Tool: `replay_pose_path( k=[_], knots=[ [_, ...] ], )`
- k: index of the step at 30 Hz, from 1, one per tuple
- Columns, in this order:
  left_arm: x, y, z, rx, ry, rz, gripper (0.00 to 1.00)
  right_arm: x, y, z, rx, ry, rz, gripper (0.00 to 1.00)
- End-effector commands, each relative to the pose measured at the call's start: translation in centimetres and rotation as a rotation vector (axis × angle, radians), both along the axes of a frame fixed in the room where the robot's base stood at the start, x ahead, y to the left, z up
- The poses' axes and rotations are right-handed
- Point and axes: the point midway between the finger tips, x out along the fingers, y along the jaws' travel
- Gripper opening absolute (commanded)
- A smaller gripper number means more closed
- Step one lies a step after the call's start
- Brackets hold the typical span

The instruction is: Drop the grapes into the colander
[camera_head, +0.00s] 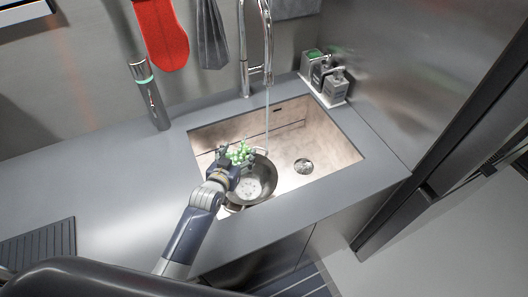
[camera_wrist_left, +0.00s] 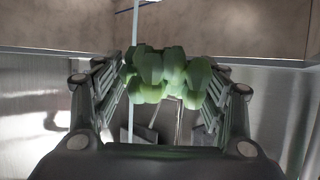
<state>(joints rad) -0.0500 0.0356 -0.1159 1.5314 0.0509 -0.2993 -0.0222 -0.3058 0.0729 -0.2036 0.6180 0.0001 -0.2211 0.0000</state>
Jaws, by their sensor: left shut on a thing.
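The green grapes (camera_head: 239,154) are held at the end of my left gripper (camera_head: 236,157), over the left part of the sink. In the left wrist view, the bunch of grapes (camera_wrist_left: 165,72) sits between the two fingers of the left gripper (camera_wrist_left: 165,85), which is shut on it. The colander (camera_head: 262,178), a round metal bowl with holes in its bottom, is in the sink below and beside the gripper. The gripper and forearm hide its left part. My right gripper is not in view.
The sink (camera_head: 335,150) is set in a grey counter (camera_head: 100,175). A tall faucet (camera_head: 244,50) runs a thin stream of water near the grapes. Dispensers (camera_head: 325,75) stand at the back right. A dark cylinder (camera_head: 150,95) stands at the back left.

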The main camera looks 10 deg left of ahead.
Motion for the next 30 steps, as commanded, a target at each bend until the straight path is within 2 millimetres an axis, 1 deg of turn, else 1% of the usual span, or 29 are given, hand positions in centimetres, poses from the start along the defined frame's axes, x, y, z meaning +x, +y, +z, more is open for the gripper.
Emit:
replay_pose_path(
  k=[4,8,13,18,21,24,30],
  knots=[
    [0.3,-0.3,-0.3,-0.001,-0.002,-0.002,0.34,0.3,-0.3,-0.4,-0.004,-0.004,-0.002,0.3],
    [0.3,-0.3,-1.2,-0.001,-0.002,-0.001,0.34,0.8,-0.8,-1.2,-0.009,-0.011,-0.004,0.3],
    [0.3,-0.3,-3.0,-0.001,-0.002,-0.001,0.34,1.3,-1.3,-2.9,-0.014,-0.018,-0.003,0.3],
    [0.3,-0.3,-4.8,-0.001,-0.002,-0.001,0.34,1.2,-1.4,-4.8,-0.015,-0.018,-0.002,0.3],
    [0.3,-0.3,-5.6,0.0,-0.002,0.0,0.34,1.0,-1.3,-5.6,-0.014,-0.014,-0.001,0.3],
    [0.3,-0.3,-6.0,0.0,-0.003,0.0,0.34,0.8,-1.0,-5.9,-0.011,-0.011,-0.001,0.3],
    [0.3,-0.3,-5.9,0.0,-0.003,0.0,0.34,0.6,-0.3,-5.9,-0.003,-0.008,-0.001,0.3]
  ],
)
